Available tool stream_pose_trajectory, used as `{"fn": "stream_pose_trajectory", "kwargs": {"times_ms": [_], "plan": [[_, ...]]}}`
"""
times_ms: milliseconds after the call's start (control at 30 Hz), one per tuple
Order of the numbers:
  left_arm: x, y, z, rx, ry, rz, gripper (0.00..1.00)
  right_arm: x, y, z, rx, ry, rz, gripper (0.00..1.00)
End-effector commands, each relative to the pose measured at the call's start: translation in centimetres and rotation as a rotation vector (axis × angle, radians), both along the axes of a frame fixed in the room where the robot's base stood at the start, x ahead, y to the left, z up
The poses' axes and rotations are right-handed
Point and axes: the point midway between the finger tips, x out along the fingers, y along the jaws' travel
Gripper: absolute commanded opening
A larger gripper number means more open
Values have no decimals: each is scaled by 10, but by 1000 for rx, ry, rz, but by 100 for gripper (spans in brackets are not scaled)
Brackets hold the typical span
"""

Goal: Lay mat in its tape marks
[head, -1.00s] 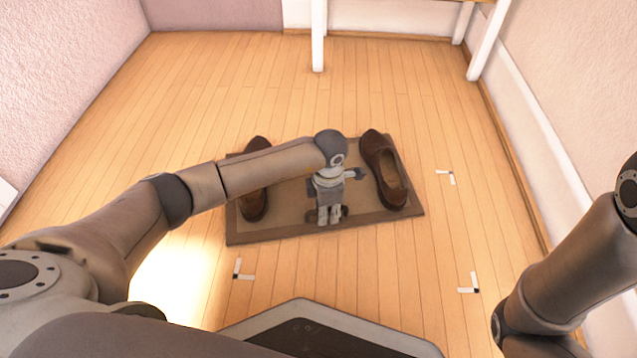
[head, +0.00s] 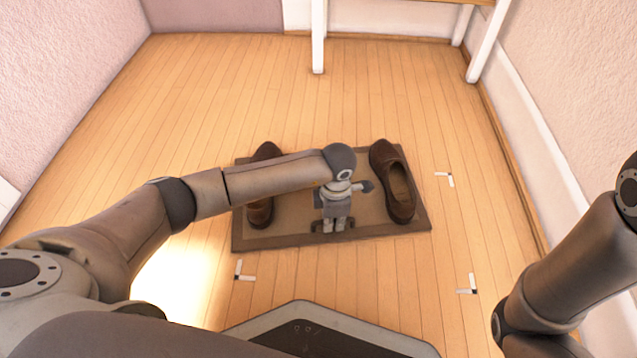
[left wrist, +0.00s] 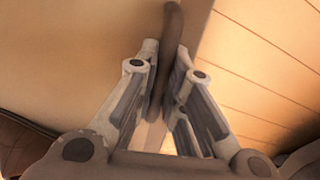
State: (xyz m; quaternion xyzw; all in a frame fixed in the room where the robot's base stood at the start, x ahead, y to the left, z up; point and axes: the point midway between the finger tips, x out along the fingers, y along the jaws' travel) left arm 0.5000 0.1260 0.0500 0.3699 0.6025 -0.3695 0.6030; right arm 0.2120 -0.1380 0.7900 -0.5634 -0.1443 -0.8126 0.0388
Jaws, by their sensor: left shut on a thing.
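A brown mat (head: 290,241) with a darker border lies on the wood floor, turned slightly. White tape corner marks show on the floor: one right of the mat (head: 445,179), one off its front right (head: 467,284) and one just before its front left corner (head: 243,271). No other mark shows. My left gripper (head: 335,226) is over the mat's front middle, shut on a dark brown raised part of it. In the left wrist view this brown strip (left wrist: 168,45) runs between the fingers (left wrist: 160,125). My right gripper is out of view; only its arm shows at right.
Two brown shoes stand on the mat: the left one (head: 261,211) is partly hidden by my left arm, the right one (head: 394,182) is in clear view. Walls flank the floor. White furniture legs (head: 318,40) stand at the back. Floor right of the mat is clear.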

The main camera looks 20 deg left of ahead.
Motion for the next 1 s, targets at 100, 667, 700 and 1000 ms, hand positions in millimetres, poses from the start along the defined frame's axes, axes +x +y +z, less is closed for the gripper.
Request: {"fn": "stream_pose_trajectory", "kwargs": {"times_ms": [100,667,700,1000], "plan": [[-5,-8,2,-4,-1,-21,0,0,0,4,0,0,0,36],[-27,-33,1,-4,1,-84,0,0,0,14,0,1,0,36],[-28,-35,1,-4,1,-89,0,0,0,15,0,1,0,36],[-39,-49,1,-5,1,-125,0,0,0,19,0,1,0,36]]}}
